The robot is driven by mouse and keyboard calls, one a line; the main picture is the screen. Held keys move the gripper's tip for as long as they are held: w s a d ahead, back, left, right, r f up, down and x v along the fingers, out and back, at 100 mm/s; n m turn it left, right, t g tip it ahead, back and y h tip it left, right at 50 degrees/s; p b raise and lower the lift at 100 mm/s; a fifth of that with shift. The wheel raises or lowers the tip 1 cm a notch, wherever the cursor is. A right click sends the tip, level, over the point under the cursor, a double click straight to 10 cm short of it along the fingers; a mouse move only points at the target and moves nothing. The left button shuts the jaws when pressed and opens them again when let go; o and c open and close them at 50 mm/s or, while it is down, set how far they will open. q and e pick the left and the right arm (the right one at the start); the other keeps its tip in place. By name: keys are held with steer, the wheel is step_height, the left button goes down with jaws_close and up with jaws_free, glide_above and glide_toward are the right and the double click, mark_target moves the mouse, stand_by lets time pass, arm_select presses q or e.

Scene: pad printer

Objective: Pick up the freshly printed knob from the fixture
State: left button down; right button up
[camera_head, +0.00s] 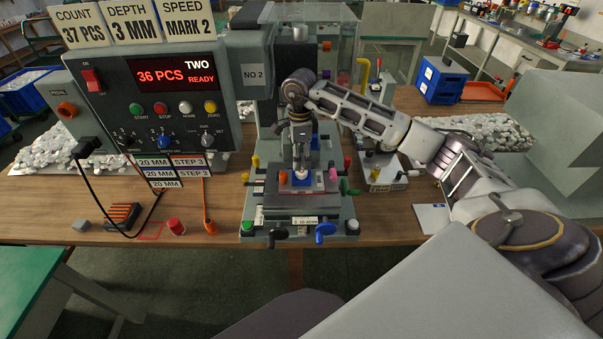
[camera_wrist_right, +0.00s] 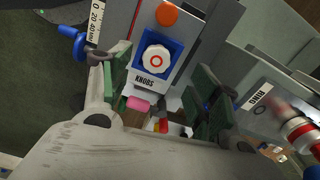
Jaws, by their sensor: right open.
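The printed knob (camera_wrist_right: 157,60) is white with a red ring on its top face and sits in a blue fixture (camera_wrist_right: 143,44) on a plate marked "KNOBS". In the head view the knob (camera_head: 301,173) is a small white shape in the blue fixture (camera_head: 287,182) at the pad printer's front. My right gripper (camera_head: 301,158) points down just above it. In the right wrist view its fingers (camera_wrist_right: 160,78) are open on either side of the knob's line, with nothing between them. Whether they touch the knob is hard to tell. My left gripper is not in view.
A control box (camera_head: 152,85) reading "36 PCS READY" stands left of the printer. Blue (camera_head: 326,233) and green handles stick out at the printer's front. A red knob-like part (camera_head: 176,226) lies on the bench at left. Another fixture stand (camera_head: 382,172) is to the right.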

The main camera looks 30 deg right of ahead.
mark_target(301, 171)
steer(key=shift+f, duration=0.3)
steer(key=shift+s+f+p, duration=0.15)
steer(key=shift+f+p, duration=0.1)
steer(key=shift+f, duration=0.35)
steer(key=shift+s+f+p, duration=0.15)
steer(key=shift+f+p, duration=0.1)
steer(key=shift+f, duration=1.6)
steer(key=shift+c, duration=0.4)
steer(key=c, duration=0.8)
